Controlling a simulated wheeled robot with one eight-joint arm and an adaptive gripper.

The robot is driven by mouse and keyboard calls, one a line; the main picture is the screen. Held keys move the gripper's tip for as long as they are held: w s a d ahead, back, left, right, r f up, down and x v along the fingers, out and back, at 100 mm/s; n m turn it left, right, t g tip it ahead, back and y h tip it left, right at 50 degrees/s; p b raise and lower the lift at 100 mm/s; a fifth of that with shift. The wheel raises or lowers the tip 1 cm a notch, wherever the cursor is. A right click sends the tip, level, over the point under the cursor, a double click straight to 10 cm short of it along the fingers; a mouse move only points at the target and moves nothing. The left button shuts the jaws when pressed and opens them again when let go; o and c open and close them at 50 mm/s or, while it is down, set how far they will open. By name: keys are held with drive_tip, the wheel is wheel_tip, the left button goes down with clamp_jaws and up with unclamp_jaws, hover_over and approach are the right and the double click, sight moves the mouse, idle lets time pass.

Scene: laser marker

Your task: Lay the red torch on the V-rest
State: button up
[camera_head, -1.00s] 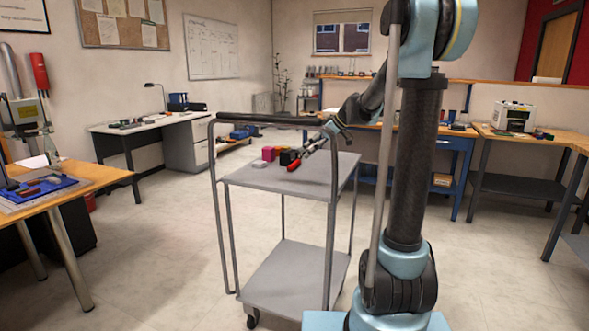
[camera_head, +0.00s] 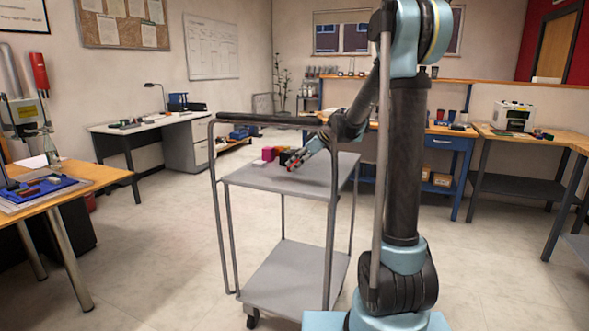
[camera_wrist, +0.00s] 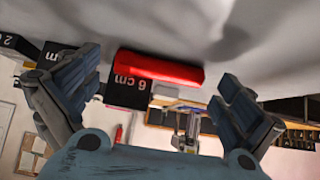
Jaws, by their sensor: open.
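The red torch (camera_wrist: 160,68) is a red bar in the wrist view, against the grey top of the cart (camera_wrist: 220,30). It lies between and beyond my gripper's fingers, touching neither. My gripper (camera_wrist: 161,88) is open and empty, one finger to each side. A black block marked "6 cm" (camera_wrist: 127,94) shows beside the torch. I cannot tell whether it is the V-rest.
On the cart (camera_head: 250,178) a red block (camera_head: 268,154) and a dark block (camera_head: 285,158) stand close to my gripper. Another black block (camera_wrist: 9,42) shows at the left of the wrist view. The cart's handle rail (camera_head: 265,119) rises at the near side.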

drive_tip(key=c, duration=1.2)
drive_tip(key=shift+o, duration=0.2)
